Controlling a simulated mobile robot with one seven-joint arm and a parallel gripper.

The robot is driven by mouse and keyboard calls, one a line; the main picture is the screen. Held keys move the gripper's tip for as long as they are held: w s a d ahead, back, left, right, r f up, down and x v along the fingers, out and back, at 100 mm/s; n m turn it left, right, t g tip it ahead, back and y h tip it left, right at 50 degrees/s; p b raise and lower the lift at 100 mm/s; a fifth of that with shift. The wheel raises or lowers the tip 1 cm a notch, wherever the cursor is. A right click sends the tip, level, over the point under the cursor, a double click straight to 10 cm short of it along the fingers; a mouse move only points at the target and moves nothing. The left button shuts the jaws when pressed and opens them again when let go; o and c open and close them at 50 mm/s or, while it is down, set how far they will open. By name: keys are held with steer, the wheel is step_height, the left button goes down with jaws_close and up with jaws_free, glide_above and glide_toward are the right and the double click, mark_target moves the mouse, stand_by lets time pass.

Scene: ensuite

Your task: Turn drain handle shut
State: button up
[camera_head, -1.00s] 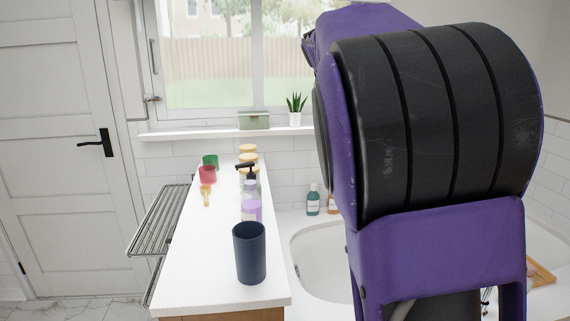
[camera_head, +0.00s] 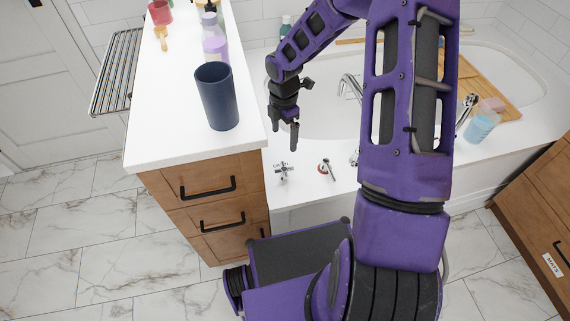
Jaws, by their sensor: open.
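My gripper (camera_head: 286,136) points down over the near left end of the bathtub (camera_head: 315,122). Its two fingers are apart with nothing between them. Below it on the tub's near rim is a chrome cross-shaped handle (camera_head: 284,172), apart from the fingers. To its right is a small round chrome fitting with a reddish part (camera_head: 326,168). Another small chrome piece (camera_head: 354,158) is partly hidden by my arm. I cannot tell for certain which of these is the drain handle, or how it is turned.
A chrome spout (camera_head: 350,88) rises at the tub, left of my arm. A white-topped drawer cabinet (camera_head: 205,148) stands close at left, with a dark blue cup (camera_head: 217,98) near its edge. A wooden bath tray (camera_head: 480,75) and blue bottle (camera_head: 483,122) are at right.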

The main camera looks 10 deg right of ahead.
mark_target(284, 168)
step_height(284, 168, down, 17)
steer(key=b, duration=0.3)
steer(key=shift+f, duration=0.1)
steer(key=shift+c, duration=0.2)
jaws_close()
stand_by(0.4)
